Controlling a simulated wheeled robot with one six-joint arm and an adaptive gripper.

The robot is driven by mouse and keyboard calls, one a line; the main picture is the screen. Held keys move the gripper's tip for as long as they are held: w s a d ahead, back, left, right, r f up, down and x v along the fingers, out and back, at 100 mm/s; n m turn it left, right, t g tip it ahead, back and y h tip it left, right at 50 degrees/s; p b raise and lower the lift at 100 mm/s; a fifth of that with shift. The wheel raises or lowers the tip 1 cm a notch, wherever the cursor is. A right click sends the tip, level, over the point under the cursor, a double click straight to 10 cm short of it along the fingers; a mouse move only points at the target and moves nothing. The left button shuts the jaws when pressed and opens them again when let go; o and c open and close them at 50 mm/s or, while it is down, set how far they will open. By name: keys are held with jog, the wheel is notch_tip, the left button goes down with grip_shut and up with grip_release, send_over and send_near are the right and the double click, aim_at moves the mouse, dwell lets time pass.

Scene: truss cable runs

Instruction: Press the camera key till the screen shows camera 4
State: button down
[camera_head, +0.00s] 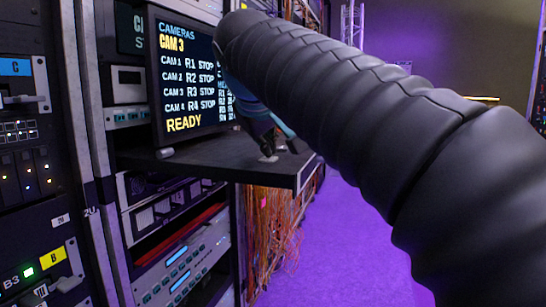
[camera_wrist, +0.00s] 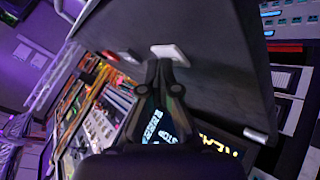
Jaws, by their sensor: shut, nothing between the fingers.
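The screen (camera_head: 188,75) reads "CAMERAS", "CAM 3", a list of CAM 1 to CAM 4 each with "STOP", and "READY" below. My arm covers its upper right part. The screen also shows partly behind my gripper in the wrist view (camera_wrist: 215,145). My gripper (camera_wrist: 165,66) is shut and empty, with its tips right at a pale key (camera_wrist: 172,54) on the dark shelf. I cannot tell whether they touch the key. In the head view, my gripper (camera_head: 270,142) is low over the shelf, right of the screen. No lettering on the key is readable.
The dark shelf (camera_head: 210,167) juts out from the rack below the screen. A second, smaller pale piece (camera_wrist: 130,57) and a red one (camera_wrist: 109,55) show left of the key. Orange cables (camera_head: 272,225) hang below the shelf. The purple floor (camera_head: 345,255) at right is clear.

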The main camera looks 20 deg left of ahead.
aim_at(267, 159)
jog(key=shift+r+p, duration=0.8)
jog(key=shift+p, duration=0.15)
notch_tip(267, 159, up, 3)
jog(key=shift+f+p, duration=0.1)
jog(key=shift+p, duration=1.1)
jog(key=shift+r, duration=1.1)
jog(key=shift+d, duration=0.1)
dwell(1.1)
